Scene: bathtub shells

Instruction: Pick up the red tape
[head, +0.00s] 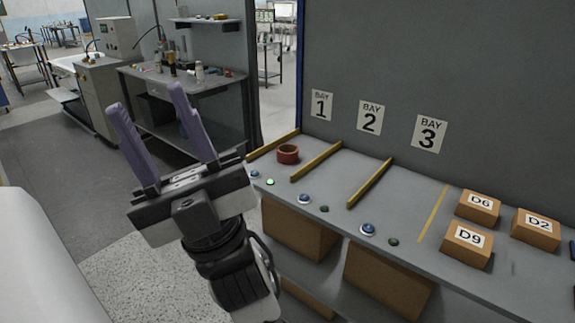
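The red tape (288,154) is a small dark-red roll. It lies flat on the grey shelf top (335,180) in bay 1, between two yellow divider bars. My gripper (158,108) is open, with its two purple fingers apart and nothing between them. It is raised to the left of the shelf, in front of the walkway, and apart from the tape.
Yellow divider bars (316,161) separate the bays. Round buttons (305,199) line the front edge. Boxes marked D6 (478,207), D9 (467,244) and D2 (536,229) stand at right. A grey wall (440,70) rises behind. Larger cartons (298,228) sit below.

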